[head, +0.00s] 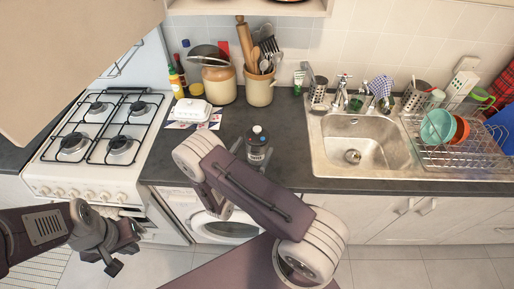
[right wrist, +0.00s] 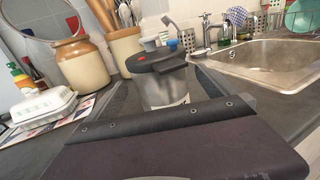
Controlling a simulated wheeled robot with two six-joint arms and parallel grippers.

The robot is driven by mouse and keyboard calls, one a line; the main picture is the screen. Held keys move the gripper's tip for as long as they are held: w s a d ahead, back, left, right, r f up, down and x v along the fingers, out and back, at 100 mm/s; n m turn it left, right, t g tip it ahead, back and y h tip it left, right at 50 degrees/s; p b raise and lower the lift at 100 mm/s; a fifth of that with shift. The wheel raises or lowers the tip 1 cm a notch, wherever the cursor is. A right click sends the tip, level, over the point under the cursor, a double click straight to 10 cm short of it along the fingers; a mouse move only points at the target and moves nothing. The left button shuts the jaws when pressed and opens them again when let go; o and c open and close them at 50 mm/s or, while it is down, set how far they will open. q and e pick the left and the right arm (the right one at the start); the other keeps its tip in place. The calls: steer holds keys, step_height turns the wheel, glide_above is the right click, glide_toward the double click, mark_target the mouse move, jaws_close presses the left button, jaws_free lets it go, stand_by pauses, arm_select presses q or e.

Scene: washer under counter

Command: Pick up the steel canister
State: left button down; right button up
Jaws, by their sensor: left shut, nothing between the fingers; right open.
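The steel canister (head: 257,139) stands upright on the dark counter, left of the sink. In the right wrist view its steel body (right wrist: 166,92) shows under a black lid with a small red mark. My right gripper (head: 253,153) is open at the canister, its dark fingers showing on either side of it. The canister's lower part is hidden behind the gripper in the right wrist view, and I cannot tell whether the fingers touch it. My left gripper (head: 128,242) is shut and empty, low in front of the stove.
A white butter dish (head: 192,111) lies left of the canister on a patterned cloth. Crocks (head: 259,91) with utensils stand behind. The sink (head: 358,148) and dish rack (head: 460,150) are to the right. The stove (head: 103,135) is at left, and a washer (head: 225,228) is below.

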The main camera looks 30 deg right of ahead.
mark_target(259, 132)
steer(key=shift+w+d+r+p, duration=0.2)
steer(key=shift+w+d, duration=0.2)
steer(key=shift+d, duration=0.15)
steer(key=shift+w+d+r+p, duration=0.2)
steer(key=shift+w+d, duration=0.2)
steer(key=shift+d, duration=0.15)
arm_select(q)
steer(key=shift+s+r, duration=0.1)
steer(key=shift+r, duration=0.65)
arm_select(e)
steer(key=shift+w+d+f, duration=0.2)
steer(key=shift+w+d, duration=0.05)
steer(key=shift+d, duration=0.05)
steer(key=shift+a, duration=0.1)
steer(key=c, duration=0.9)
steer(key=shift+r, duration=0.1)
jaws_close()
